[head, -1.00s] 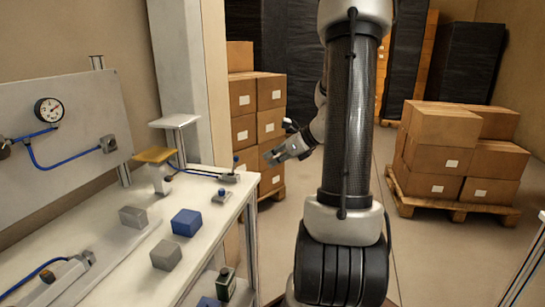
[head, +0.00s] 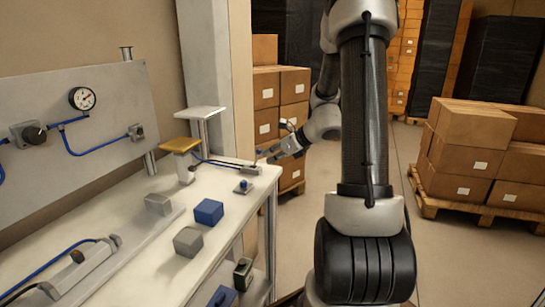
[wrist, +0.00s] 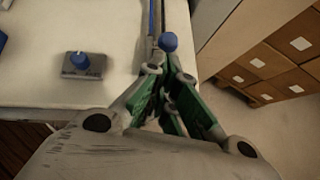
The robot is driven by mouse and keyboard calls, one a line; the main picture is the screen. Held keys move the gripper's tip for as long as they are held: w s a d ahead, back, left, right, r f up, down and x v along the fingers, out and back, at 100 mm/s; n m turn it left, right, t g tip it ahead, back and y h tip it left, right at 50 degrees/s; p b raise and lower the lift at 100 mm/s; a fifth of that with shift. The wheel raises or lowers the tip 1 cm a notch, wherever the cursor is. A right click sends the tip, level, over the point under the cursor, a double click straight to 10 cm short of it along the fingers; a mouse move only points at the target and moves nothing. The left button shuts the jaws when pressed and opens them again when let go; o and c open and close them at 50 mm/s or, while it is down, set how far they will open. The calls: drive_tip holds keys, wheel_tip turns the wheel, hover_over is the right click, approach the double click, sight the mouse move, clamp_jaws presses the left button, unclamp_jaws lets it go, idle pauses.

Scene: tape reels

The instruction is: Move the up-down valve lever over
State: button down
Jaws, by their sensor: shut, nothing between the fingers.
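The valve lever has a round blue knob (wrist: 169,42) on top, in the wrist view just beyond my fingertips. In the head view the blue knob (head: 259,152) shows above a small grey valve body (head: 244,170) at the far right corner of the white bench, with a blue hose running to it. My gripper (wrist: 168,76) is shut and empty, its green-padded fingers pointing at the lever. In the head view my gripper (head: 271,157) is beside the knob, on its right. I cannot tell whether they touch. The lever's stem is mostly hidden.
A small plate with a blue knob (head: 243,186) sits on the bench (head: 135,245) near the valve. A blue block (head: 208,211), grey blocks (head: 188,241) and a yellow-topped stand (head: 181,146) are also there. Boxes (head: 266,90) stand behind the bench; the floor to its right is open.

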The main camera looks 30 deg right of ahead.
drive_tip(key=shift+r, duration=0.1)
drive_tip(key=shift+w+a+r+g, duration=0.15)
drive_tip(key=shift+g, duration=0.25)
